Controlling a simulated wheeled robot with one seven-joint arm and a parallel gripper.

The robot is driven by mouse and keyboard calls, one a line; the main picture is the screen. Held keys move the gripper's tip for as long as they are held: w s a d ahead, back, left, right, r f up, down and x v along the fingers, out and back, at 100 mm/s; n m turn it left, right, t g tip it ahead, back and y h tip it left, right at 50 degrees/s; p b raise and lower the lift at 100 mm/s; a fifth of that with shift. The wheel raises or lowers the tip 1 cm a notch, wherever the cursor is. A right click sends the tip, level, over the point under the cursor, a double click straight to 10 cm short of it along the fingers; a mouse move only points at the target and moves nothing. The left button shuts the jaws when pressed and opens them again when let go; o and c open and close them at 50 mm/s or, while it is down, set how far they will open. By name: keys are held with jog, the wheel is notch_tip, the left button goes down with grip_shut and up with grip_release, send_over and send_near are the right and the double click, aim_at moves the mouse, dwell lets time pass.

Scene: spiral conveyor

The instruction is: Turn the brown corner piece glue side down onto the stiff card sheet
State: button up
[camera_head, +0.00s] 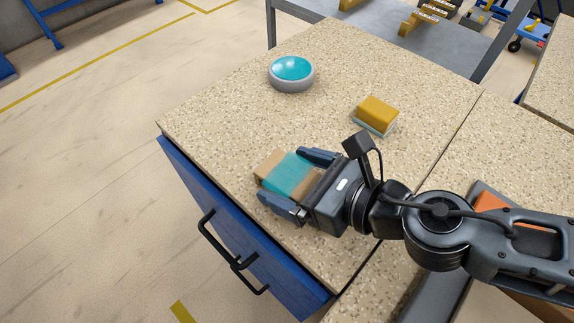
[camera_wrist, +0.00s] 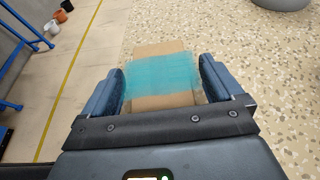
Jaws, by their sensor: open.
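A flat brown piece (camera_head: 268,162) with a translucent teal band across its top lies near the left edge of the speckled worktop; I take it for the corner piece, teal being the glue. It also shows in the wrist view (camera_wrist: 158,47). My gripper (camera_head: 288,177) is open, with one finger on each side of the piece; in the wrist view the fingers (camera_wrist: 160,85) flank the teal band closely. Whether they touch it, I cannot tell. I cannot make out a separate stiff card sheet for certain. The piece's underside is hidden.
A round grey dish (camera_head: 291,84) with teal content stands toward the back of the worktop. A yellow block (camera_head: 378,110) on a pale blue layer lies right of it. The worktop (camera_head: 220,115) is clear between the dish and my gripper. A blue drawer front (camera_head: 240,225) with a black handle lies below the edge.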

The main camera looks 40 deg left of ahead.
aim_at(285, 172)
jog(key=shift+x, duration=0.85)
jog(key=c, duration=1)
jog(key=shift+c, duration=0.2)
jog(key=shift+r, duration=0.15)
jog(key=shift+r, duration=0.6)
notch_tip(285, 172, up, 2)
jog(key=shift+r, duration=0.1)
jog(key=s+d+r+b, duration=0.1)
jog(key=s+d+r, duration=0.2)
jog(key=d+r, duration=0.4)
jog(key=d, duration=0.4)
jog(key=shift+b, duration=0.4)
